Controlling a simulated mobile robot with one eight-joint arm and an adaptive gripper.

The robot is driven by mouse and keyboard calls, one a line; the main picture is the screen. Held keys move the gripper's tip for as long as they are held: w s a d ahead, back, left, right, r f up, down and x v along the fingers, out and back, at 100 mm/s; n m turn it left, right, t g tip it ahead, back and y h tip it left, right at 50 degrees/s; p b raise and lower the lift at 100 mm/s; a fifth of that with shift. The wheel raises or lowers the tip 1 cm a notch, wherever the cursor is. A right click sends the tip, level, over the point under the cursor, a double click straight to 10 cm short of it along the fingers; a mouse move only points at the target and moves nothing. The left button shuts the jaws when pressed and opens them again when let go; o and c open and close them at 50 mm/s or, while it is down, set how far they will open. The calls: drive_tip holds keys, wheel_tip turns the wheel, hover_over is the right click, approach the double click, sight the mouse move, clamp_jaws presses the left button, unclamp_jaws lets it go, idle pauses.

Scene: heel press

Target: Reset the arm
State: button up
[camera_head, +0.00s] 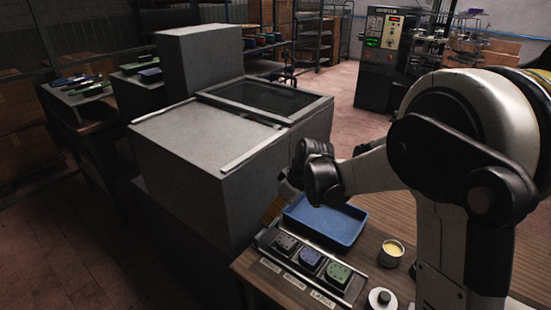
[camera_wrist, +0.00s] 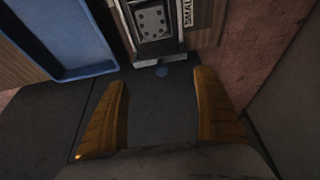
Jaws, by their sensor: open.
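My arm reaches in from the right in the head view, and its wrist hangs over the gap between the large grey machine (camera_head: 190,170) and the wooden table (camera_head: 390,215). My gripper (camera_wrist: 160,80) is open and empty in the wrist view, with its two yellow fingers wide apart over a dark surface. In the head view only a little yellow of it shows beside the blue tray. The small grey piece (camera_wrist: 152,20) sits in its labelled slot, ahead of the fingertips and apart from them; it also shows in the head view (camera_head: 286,245).
A blue tray (camera_head: 345,225) lies on the table behind the rack. The rack also holds a blue medium piece (camera_head: 311,257) and a green large piece (camera_head: 338,273). A cup with yellow contents (camera_head: 391,252) and a round white item (camera_head: 382,300) stand right of it.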

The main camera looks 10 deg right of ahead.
drive_tip(key=s+d+r+m+t+h, duration=0.2)
drive_tip(key=s+d+r+m, duration=0.25)
drive_tip(key=s+r, duration=0.7)
drive_tip(key=s+d+m+t, duration=0.1)
drive_tip(key=s+d+m, duration=0.1)
drive_tip(key=s, duration=0.5)
drive_tip(key=s+d+m+t+h, duration=0.1)
drive_tip(key=s+d+m, duration=0.1)
drive_tip(key=s, duration=0.5)
drive_tip(key=shift+s+d+r, duration=0.15)
drive_tip(key=shift+s+d, duration=0.1)
drive_tip(key=shift+m, duration=0.25)
drive_tip(key=shift+c, duration=0.5)
